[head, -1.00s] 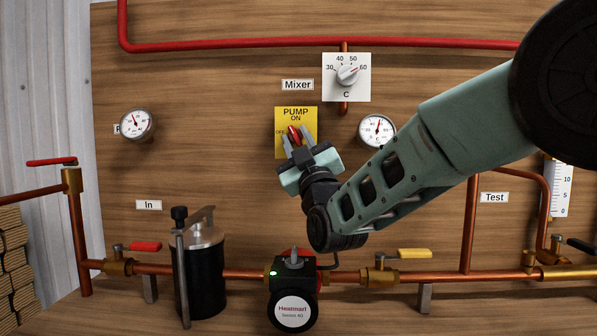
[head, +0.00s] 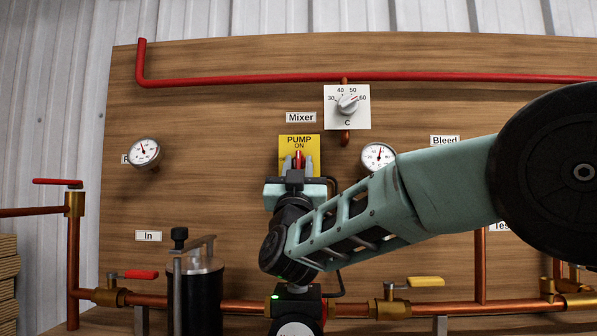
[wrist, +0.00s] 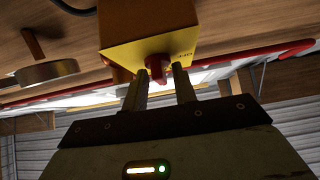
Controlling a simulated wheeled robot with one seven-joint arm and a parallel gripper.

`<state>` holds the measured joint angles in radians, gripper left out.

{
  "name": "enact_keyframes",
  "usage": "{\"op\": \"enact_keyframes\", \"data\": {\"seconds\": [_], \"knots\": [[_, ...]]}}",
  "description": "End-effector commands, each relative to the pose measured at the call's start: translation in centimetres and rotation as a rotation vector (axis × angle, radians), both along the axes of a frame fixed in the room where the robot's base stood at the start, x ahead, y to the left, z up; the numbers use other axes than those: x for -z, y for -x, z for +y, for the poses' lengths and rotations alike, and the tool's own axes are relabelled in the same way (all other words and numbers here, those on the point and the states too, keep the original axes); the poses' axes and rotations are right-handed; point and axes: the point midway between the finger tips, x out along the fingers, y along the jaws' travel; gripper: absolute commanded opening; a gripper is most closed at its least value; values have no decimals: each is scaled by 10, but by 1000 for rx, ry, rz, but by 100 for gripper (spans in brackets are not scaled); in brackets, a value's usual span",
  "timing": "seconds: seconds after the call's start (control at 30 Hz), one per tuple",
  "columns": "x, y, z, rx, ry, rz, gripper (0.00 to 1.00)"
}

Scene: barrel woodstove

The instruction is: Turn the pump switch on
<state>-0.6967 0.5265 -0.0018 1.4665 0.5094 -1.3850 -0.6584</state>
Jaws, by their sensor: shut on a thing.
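The pump switch is a red knob (head: 299,157) on a yellow plate (head: 286,143) marked PUMP ON, in the middle of the wooden board. The knob stands upright and points up at the word ON. My gripper (head: 299,166) comes from below, with one finger on each side of the knob, shut on it. The wrist view shows the red knob (wrist: 157,68) in front of the yellow box (wrist: 125,58), between the fingertips of my gripper (wrist: 159,77). My gripper hides the lower part of the plate.
A mixer dial (head: 347,106) is above right of the switch. A gauge (head: 378,157) sits close right, near my arm; another gauge (head: 145,152) is further left. A black canister (head: 195,290) and copper pipe (head: 352,309) run below. Bare board lies left of the switch.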

Motion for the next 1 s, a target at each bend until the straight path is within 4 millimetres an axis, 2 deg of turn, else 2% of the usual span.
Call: {"op": "enact_keyframes", "data": {"seconds": [0.3,0.33,0.67,1.0], "knots": [[2,-1,0,1,-1,4,5],[2,-1,0,1,-1,4,33],[2,1,0,0,0,2,33],[38,36,2,-1,2,5,33]]}}
